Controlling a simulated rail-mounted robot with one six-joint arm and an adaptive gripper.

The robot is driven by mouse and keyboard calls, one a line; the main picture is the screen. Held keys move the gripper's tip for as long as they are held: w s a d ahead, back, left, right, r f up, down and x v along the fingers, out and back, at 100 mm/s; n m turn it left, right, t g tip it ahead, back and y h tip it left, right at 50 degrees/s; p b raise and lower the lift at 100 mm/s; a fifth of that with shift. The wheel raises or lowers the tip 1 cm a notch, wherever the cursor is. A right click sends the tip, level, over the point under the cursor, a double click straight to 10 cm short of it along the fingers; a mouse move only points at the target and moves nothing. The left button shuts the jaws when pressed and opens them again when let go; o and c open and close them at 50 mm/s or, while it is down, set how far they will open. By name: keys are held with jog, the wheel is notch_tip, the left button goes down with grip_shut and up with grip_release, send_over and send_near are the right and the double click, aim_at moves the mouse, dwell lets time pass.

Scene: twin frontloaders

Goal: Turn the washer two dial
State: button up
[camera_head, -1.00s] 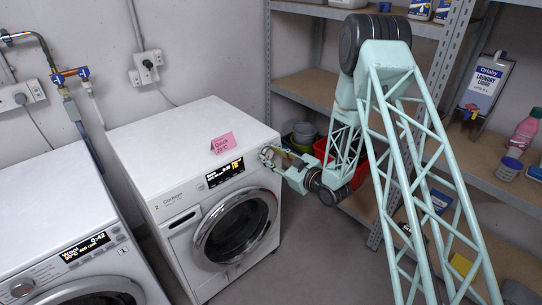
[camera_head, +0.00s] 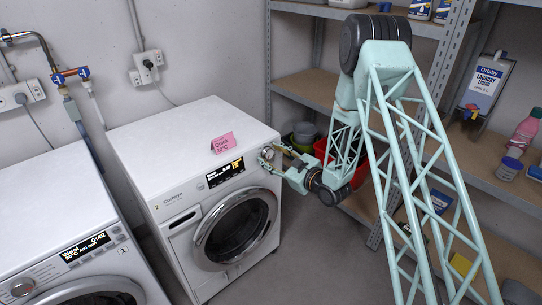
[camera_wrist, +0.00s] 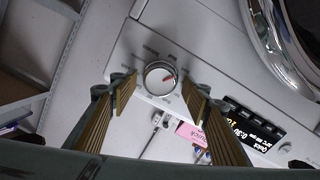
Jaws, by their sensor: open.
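Washer two (camera_head: 175,175) is the white front-loader marked 2, with its round door shut and its display lit. The dial also shows at the right end of the panel in the head view (camera_head: 267,153). My gripper (camera_head: 275,158) is open and empty just to the right of the dial. In the wrist view the two ribbed fingers (camera_wrist: 160,88) lie on either side of the dial, with gaps between them and it.
A second washer (camera_head: 60,215) stands to the left with its display lit. A pink note (camera_head: 222,143) reading "Quick" stands on washer two's top edge near the display. Metal shelving (camera_head: 305,88) with bottles and tubs is behind and right of my arm.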

jog(key=v, duration=1.2)
dwell(0.3)
jog(key=shift+r, duration=0.15)
dwell(0.4)
jog(key=d+r+m+g+h, duration=0.1)
jog(key=d+r+h, duration=0.2)
jog(key=d+r, duration=0.3)
jog(key=d+r+m+h, duration=0.1)
jog(key=d+r+h, duration=0.2)
jog(key=r, duration=0.5)
jog(key=s+d+r+m+g+h, duration=0.2)
jog(key=s+d+r+m+h, duration=0.2)
jog(key=s+d+r, duration=0.65)
jog(key=s+d+r+m+g+h, duration=0.15)
jog(key=s+r, duration=0.25)
jog(key=s, duration=0.6)
jog(key=s+r+m+g, duration=0.15)
jog(key=s+r, duration=0.35)
jog(key=s, duration=0.5)
jog(key=s+a+r+m+g, duration=0.2)
jog(key=s+m, duration=0.1)
jog(key=s, duration=2.2)
jog(key=shift+m+p, duration=0.35)
jog(key=shift+m, duration=0.05)
